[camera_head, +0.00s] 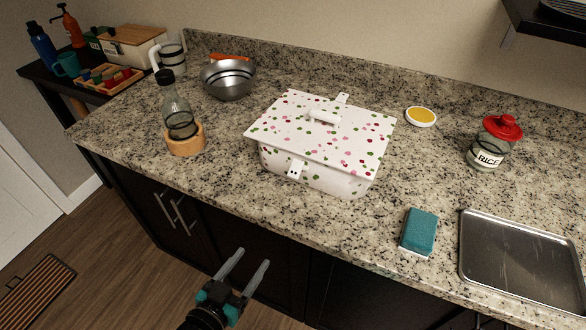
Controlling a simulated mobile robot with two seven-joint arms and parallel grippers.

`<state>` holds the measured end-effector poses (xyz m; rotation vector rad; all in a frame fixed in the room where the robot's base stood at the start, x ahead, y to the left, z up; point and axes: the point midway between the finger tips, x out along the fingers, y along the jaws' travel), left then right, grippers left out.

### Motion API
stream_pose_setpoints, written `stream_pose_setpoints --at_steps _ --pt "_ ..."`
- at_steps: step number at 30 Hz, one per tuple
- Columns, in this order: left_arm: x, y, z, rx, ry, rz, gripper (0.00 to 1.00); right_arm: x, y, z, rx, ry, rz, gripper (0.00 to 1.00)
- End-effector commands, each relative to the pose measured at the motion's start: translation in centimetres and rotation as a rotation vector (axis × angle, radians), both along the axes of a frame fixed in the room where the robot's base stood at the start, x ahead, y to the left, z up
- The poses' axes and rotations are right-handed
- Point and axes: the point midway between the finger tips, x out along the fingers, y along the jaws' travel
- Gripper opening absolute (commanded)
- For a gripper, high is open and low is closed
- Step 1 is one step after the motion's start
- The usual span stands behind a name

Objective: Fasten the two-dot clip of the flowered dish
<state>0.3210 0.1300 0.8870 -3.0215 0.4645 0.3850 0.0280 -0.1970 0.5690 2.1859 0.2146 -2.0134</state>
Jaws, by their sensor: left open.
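The flowered dish (318,179) is a white box with pink, red and green spots, standing on the granite counter. Its flat spotted lid (300,137) lies on top, with a white handle (324,117). The two-dot clip (296,170) is a white tab with two dark dots at the front of the dish, hanging near the lid's front edge; I cannot tell whether it is fastened. Another white clip (342,98) shows at the back edge. My left gripper (249,268) is open and empty, in front of and below the counter edge, apart from the dish. My right gripper is out of view.
A bottle in a wooden holder (186,143) and a metal bowl (228,81) stand left of the dish. A yellow-topped small dish (421,116), a rice jar (488,150), a teal sponge (418,231) and a metal tray (521,262) are to the right. The counter in front is narrow.

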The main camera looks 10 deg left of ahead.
Motion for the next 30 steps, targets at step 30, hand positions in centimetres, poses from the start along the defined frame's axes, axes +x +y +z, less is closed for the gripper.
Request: stream_pose_setpoints --at_steps 30 --pt "9.2 -5.3 11.7 -0.102 -0.240 -0.052 0.62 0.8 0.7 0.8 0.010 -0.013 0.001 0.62"
